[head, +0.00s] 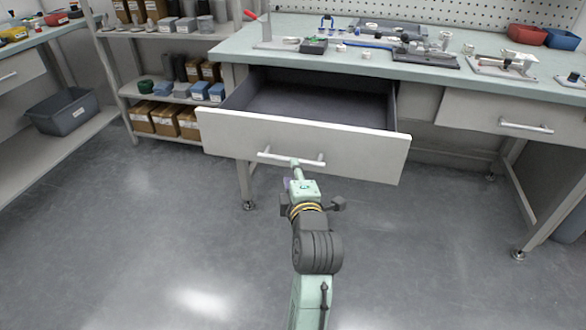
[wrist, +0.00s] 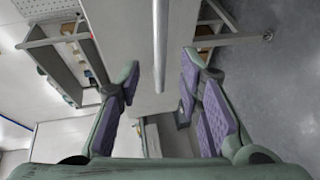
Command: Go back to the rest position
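My arm reaches forward to the pulled-out drawer (head: 300,146) under the middle workbench. My gripper (head: 297,180) is at the drawer's bar handle (head: 285,159), near the middle of the front; the arm partly hides it. In the wrist view, my gripper (wrist: 160,82) is open, with purple-padded fingers spread wide. The handle bar (wrist: 160,45) shows in the gap between them, with space on both sides and neither finger touching it. I cannot tell how deep the bar sits between the fingers. Nothing is held. The visible drawer interior is empty.
The workbench top (head: 240,48) carries fixtures and small parts. A red bin (head: 526,34) and a blue bin (head: 562,39) stand at its right. A shelf rack (head: 130,88) with boxes is at the left. The floor (head: 150,240) around my arm is clear.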

